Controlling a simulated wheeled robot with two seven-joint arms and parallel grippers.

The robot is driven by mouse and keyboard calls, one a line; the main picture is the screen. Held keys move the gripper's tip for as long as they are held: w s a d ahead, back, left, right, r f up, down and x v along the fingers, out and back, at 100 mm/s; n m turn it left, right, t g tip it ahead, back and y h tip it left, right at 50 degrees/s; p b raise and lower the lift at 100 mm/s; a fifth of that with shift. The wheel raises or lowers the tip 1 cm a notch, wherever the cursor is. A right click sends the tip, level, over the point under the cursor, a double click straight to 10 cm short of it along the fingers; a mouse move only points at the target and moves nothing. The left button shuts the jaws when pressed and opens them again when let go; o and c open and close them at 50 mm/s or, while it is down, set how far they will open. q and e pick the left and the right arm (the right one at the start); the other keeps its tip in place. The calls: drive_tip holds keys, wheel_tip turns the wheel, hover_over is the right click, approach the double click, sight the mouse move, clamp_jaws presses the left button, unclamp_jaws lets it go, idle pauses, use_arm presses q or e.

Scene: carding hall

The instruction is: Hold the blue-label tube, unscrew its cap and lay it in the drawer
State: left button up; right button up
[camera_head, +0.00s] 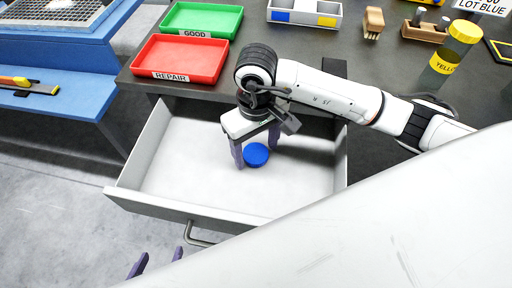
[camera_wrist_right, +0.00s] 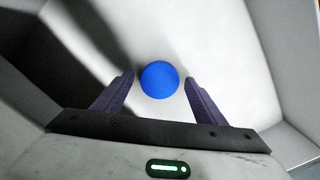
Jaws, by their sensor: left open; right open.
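The blue cap (camera_head: 256,154) lies on the white floor of the open drawer (camera_head: 185,165). My right gripper (camera_head: 255,148) reaches down into the drawer with its fingers apart. In the right wrist view the cap (camera_wrist_right: 159,79) shows as a round blue disc between the fingertips (camera_wrist_right: 159,76), with a gap on both sides. My left gripper (camera_head: 158,262) shows only as two purple fingertips, apart, at the bottom edge in front of the drawer. A large white surface covers the lower right. I cannot see the blue-label tube.
A red REPAIR tray (camera_head: 180,58) and a green GOOD tray (camera_head: 202,20) stand on the dark bench behind the drawer. A yellow-capped jar (camera_head: 455,52) stands at the right. The drawer's front wall and handle (camera_head: 200,236) stick out. The drawer's left side is empty.

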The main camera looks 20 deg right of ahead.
sight(256, 153)
wheel_tip(256, 153, up, 11)
drive_tip(key=shift+r, duration=0.2)
